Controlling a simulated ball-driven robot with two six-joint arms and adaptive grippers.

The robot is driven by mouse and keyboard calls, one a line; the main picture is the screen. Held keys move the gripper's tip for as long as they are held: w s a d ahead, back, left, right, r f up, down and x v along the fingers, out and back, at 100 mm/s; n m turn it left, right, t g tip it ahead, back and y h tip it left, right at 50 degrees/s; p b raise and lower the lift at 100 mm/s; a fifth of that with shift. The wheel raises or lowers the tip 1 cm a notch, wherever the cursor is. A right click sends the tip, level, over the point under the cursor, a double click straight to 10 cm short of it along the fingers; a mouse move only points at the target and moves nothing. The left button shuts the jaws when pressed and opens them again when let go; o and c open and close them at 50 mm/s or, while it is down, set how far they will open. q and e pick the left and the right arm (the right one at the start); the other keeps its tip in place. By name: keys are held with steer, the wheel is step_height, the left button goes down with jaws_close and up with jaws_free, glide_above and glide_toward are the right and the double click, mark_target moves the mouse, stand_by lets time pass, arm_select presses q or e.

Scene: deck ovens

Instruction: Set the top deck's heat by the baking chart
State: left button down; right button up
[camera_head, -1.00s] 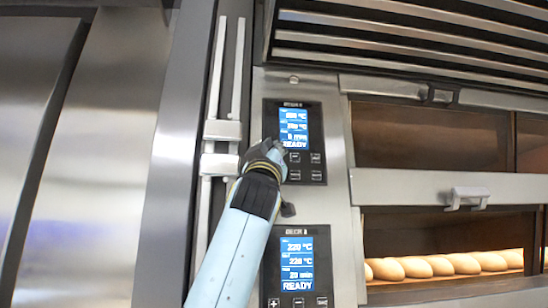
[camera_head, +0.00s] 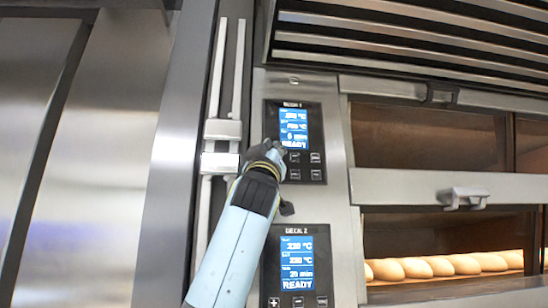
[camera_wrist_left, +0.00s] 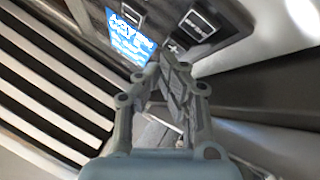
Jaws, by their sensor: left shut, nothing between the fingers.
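The top deck's control panel (camera_head: 295,141) is a black plate with a lit blue screen (camera_head: 294,128) showing READY; its temperature digits are too blurred to read surely. Small buttons (camera_head: 315,158) sit below the screen. My left gripper (camera_head: 279,150) is shut and empty, its tips at the lower left of the screen, over the left side of the button area. In the left wrist view the shut fingertips (camera_wrist_left: 170,58) are near the panel's lit screen (camera_wrist_left: 130,38) and a plus button (camera_wrist_left: 174,47). I cannot tell whether they touch. The baking chart and my right gripper are not in view.
A second panel (camera_head: 297,265) below also reads READY. To the right are the top oven window (camera_head: 430,136), a door handle (camera_head: 465,197) and a lower deck with several loaves (camera_head: 440,266). Vertical metal bars (camera_head: 222,130) stand left of the panels.

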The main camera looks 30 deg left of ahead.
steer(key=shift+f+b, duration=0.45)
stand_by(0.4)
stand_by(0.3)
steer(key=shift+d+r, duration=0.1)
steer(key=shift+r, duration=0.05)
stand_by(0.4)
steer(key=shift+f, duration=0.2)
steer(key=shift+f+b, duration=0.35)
steer(key=shift+b, duration=0.05)
